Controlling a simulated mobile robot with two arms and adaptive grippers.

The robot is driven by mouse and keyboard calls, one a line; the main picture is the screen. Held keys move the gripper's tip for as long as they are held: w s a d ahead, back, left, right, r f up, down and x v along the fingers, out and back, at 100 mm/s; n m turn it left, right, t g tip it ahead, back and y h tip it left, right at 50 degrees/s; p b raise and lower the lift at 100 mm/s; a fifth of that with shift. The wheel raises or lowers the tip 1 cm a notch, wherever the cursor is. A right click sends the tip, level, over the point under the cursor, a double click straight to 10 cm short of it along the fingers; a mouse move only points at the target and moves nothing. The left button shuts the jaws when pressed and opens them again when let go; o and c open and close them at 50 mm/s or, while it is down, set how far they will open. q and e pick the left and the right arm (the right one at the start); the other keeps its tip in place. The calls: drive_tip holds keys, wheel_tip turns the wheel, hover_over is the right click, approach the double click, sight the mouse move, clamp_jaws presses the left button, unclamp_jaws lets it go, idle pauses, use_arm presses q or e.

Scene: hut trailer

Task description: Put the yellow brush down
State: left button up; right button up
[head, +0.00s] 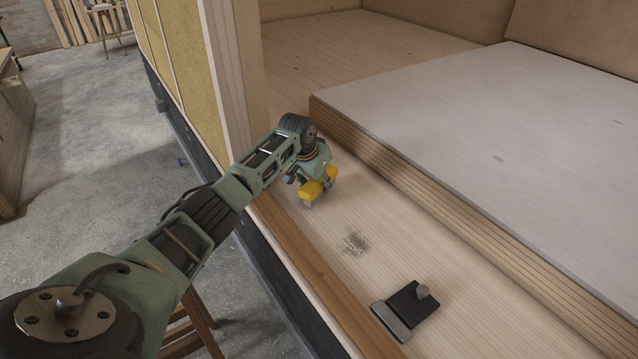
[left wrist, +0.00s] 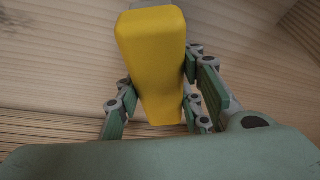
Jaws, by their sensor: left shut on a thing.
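My left gripper (head: 318,186) is at the far end of my outstretched left arm, over the wooden floor inside the trailer's edge. It is shut on the yellow brush (head: 311,191). In the left wrist view the yellow brush (left wrist: 152,62) stands between the two green fingers of the left gripper (left wrist: 158,95), which touch its sides. A grey part of the brush shows at its far end. The brush is at or just above the floor; I cannot tell whether it touches. My right gripper is not in view.
A dustpan-like black and grey tool (head: 408,306) lies on the wooden floor (head: 380,268) near the front. A small pile of grey debris (head: 355,243) lies between it and my gripper. A stack of boards (head: 500,130) stands to the right. The trailer's wall post (head: 232,75) rises behind my arm.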

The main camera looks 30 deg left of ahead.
use_arm(q)
drive_tip(key=shift+w+f, duration=0.1)
drive_tip(key=shift+f, duration=0.55)
drive_tip(key=shift+f, duration=0.2)
drive_tip(key=o, duration=1)
drive_tip(key=shift+c, duration=0.2)
drive_tip(key=shift+o, duration=0.8)
